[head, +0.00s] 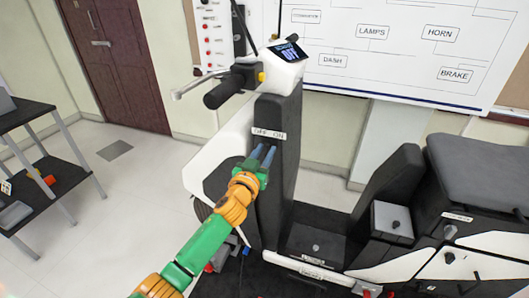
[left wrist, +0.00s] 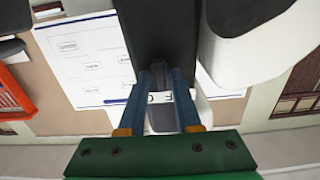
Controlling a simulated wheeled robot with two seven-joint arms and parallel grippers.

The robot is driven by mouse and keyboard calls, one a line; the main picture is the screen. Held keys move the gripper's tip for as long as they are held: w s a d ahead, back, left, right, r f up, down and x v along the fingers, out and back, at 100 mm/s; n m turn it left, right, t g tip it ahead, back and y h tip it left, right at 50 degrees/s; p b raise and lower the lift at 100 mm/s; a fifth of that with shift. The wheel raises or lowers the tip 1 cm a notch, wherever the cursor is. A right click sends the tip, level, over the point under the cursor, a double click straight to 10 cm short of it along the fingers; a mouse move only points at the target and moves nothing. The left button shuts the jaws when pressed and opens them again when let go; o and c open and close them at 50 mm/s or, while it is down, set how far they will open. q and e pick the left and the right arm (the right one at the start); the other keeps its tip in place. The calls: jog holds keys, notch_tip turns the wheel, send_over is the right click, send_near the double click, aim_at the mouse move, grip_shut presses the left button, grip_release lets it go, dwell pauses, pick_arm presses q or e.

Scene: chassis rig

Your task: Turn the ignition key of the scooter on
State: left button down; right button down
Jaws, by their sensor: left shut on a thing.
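The scooter (head: 280,105) stands with its dark front column facing me, and a white OFF ON label (head: 269,134) is on the column. My left gripper (head: 264,152) is at the column just below this label. In the left wrist view its blue fingers (left wrist: 160,75) are close together against the dark column, with part of the label (left wrist: 172,96) showing between and beside them. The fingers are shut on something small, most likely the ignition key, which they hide. The dash display (head: 289,51) reads OFF. My right gripper is not in view.
The handlebar grip (head: 222,92) and brake lever stick out left of the column top. The scooter seat (head: 480,165) and side panels are at the right. A dark table (head: 45,180) stands at the left. A wiring board (head: 400,50) hangs behind.

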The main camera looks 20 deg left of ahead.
pick_arm(q)
jog(key=shift+m, duration=0.3)
jog(key=m, duration=0.5)
jog(key=shift+m, duration=0.4)
jog(key=m, duration=0.5)
jog(key=shift+d+f+p, duration=0.15)
jog(key=shift+p, duration=0.15)
jog(key=shift+m, duration=0.3)
jog(key=c, duration=0.8)
grip_release()
jog(key=shift+c, duration=0.2)
jog(key=s, duration=0.7)
